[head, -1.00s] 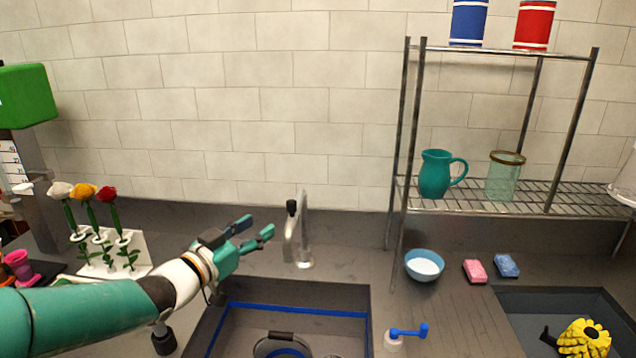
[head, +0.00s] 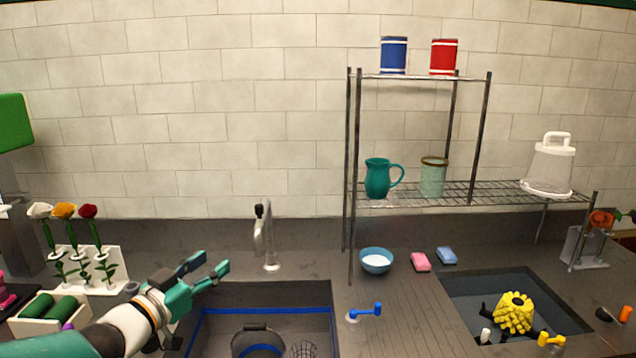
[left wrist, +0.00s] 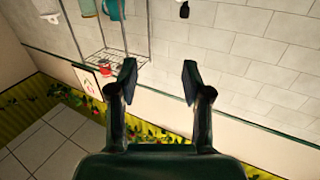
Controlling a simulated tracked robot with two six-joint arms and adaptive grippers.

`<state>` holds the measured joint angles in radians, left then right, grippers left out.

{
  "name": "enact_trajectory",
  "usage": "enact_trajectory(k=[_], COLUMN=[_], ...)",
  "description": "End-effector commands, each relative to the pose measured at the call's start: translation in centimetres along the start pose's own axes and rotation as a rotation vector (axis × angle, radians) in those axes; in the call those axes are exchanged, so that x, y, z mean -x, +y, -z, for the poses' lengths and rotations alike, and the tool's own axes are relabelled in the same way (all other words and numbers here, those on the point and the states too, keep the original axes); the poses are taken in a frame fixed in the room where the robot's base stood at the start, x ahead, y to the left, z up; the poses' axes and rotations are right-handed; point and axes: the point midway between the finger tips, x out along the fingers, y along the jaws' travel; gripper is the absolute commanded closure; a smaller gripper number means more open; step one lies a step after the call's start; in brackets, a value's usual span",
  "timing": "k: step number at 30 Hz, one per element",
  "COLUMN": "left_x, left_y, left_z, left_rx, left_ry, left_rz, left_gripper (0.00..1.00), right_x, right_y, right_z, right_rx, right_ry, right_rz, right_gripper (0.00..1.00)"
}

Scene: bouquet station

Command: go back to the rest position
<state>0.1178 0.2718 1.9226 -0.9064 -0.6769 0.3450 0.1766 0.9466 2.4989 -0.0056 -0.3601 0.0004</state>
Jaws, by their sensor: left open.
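My left gripper (head: 207,268) is open and empty. It hangs above the counter and the back left corner of the left sink, to the left of the faucet (head: 266,238). In the left wrist view its two fingers (left wrist: 158,82) stand apart with nothing between them, in front of the tiled wall. My right gripper is in neither view.
The left sink (head: 262,298) with a blue rim lies below my arm. A white rack (head: 108,268) of roses stands left of it. A wire shelf (head: 470,193) holds a teal pitcher (head: 377,179) and a glass jar (head: 432,178). A blue bowl (head: 376,261) sits on the counter.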

Motion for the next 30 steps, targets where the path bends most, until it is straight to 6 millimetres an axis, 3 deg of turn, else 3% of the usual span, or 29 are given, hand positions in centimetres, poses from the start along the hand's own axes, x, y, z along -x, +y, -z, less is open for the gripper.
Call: enact_trajectory(k=[11, 17, 19, 23, 27, 30], left_x=[-0.5, 0.2, 1.0, 3.8, 9.0, 13.6], left_y=[1.4, 3.0, 4.0, 7.0, 11.4, 14.9], left_z=[-9.3, -16.5, -19.9, -27.8, -36.2, -41.0], left_rx=[0.139, 0.241, 0.287, 0.398, 0.521, 0.600], left_ry=[-0.171, -0.316, -0.389, -0.577, -0.821, -0.998], left_rz=[0.029, 0.054, 0.066, 0.093, 0.123, 0.143], left_gripper=[0.51, 0.51, 0.51, 0.51, 0.51, 0.51], right_x=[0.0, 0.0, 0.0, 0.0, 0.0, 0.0], right_y=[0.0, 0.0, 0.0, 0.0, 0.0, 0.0], right_z=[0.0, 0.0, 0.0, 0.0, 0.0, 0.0], right_rx=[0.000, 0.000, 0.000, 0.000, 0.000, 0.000], right_ry=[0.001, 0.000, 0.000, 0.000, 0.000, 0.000], right_rz=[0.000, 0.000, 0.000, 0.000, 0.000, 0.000], right_gripper=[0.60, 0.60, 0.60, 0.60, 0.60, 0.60])
